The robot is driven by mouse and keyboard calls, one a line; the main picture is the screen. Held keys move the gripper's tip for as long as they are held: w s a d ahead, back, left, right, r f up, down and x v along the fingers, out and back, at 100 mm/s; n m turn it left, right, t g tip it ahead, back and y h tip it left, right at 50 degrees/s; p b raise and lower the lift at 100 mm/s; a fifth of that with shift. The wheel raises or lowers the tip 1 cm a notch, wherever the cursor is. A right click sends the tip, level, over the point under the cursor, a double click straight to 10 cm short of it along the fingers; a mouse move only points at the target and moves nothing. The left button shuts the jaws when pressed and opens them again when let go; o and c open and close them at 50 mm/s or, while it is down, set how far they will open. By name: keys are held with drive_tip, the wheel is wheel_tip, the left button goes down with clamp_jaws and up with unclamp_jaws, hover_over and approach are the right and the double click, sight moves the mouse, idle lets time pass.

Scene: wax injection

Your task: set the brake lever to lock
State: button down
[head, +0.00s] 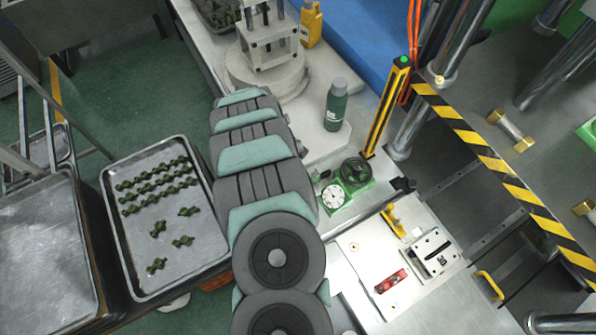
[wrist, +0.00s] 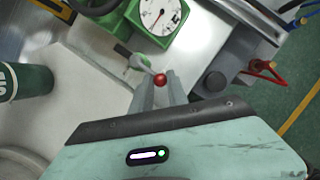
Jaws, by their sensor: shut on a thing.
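The brake lever shows in the wrist view as a short light rod with a red ball knob (wrist: 160,79), running from a green hub (wrist: 138,62) beside the green-cased dial gauge. My gripper (wrist: 161,82) has its two grey fingers shut around the knob end. The knob shows between the fingertips. In the head view my arm covers this spot, so the gripper and the lever's knob cannot be made out there. The lever's lock marking is not readable in either view.
The dial gauge (head: 334,196) and a black handwheel (head: 356,170) sit close to the lever. A green bottle (head: 336,104) stands behind on the bench. A yellow-black post (head: 388,105) rises to the right. A tray of green wax pieces (head: 190,255) lies left of my arm.

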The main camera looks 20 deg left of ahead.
drive_tip(key=shift+d+f, duration=0.15)
drive_tip(key=c, duration=1.3)
unclamp_jaws()
drive_tip(key=shift+s+d, duration=0.1)
drive_tip(key=shift+d, duration=0.05)
drive_tip(key=v, duration=1)
drive_tip(key=shift+a+r, duration=0.25)
drive_tip(key=shift+r, duration=0.15)
